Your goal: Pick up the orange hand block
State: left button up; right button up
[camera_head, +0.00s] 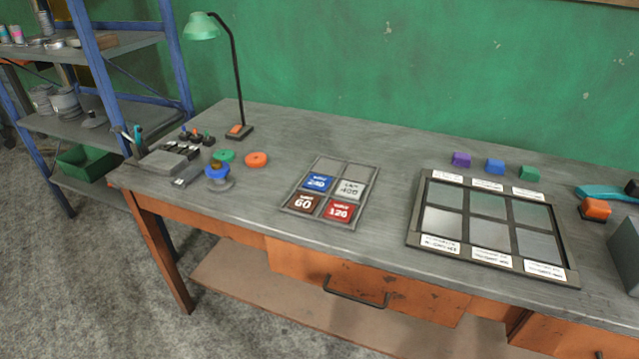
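The orange hand block (597,208) sits on the grey workbench near the right edge of the head view. Its top is orange and its lower part is dark. It lies to the right of the framed panel and just in front of a teal tool-like object (606,192). Neither of my grippers shows in this view.
A framed panel (413,218) with several grey plates lies left of the block. Purple (461,159), blue (495,166) and green (529,173) blocks stand behind it. A grey box (626,254) stands in front of the orange block. A tray (350,226) holds labelled squares.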

aim_at(592, 210)
jog(key=z, duration=1.45)
jog(key=i+l, duration=0.15)
jog(key=l, duration=0.15)
jog(key=i+l+u, duration=0.1)
jog(key=l, duration=0.2)
